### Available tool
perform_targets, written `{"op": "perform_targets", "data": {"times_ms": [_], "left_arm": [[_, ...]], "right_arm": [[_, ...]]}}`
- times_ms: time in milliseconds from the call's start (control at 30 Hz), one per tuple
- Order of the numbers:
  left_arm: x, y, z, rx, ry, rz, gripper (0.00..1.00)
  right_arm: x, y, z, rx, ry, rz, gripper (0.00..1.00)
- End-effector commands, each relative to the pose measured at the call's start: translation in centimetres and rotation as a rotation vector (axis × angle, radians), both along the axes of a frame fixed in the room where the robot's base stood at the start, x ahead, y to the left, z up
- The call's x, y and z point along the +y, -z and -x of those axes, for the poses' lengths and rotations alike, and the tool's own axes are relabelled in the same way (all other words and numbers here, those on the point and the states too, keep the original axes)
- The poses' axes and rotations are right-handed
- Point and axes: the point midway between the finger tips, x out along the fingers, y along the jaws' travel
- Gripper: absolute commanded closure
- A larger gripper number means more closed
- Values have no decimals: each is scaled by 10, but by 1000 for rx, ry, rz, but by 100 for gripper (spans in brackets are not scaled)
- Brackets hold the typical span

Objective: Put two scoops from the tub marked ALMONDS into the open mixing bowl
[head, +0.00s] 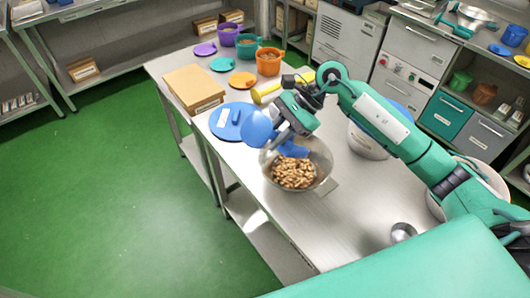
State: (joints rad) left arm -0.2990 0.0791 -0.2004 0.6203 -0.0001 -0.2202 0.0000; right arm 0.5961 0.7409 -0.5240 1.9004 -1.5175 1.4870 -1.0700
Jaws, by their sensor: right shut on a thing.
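Purple (227,37), teal (246,46) and orange (268,64) tubs stand at the table's far end, with contents showing. Their labels cannot be read, so I cannot tell which is marked ALMONDS. My left gripper is not in view.
Purple (205,49), teal (223,64) and orange (242,80) lids lie near the tubs. A cardboard box (193,85) and a large blue lid (228,120) lie on the left edge. A pale bowl (366,145) is behind my right arm. A small metal cup (402,232) is at front right.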

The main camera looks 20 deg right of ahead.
Motion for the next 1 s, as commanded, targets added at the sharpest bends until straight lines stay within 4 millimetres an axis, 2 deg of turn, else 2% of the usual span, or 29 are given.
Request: {"op": "perform_targets", "data": {"times_ms": [33,100,400,633,1000], "left_arm": [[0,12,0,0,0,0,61],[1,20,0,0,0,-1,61],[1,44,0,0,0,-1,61],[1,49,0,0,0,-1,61],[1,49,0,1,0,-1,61]], "right_arm": [[-6,2,-3,13,3,-37,100],[-12,-3,-5,34,4,-92,100],[-34,-26,-14,108,2,-290,100],[-41,-35,-16,132,0,-348,100],[-41,-36,-16,132,-1,-351,100]]}}
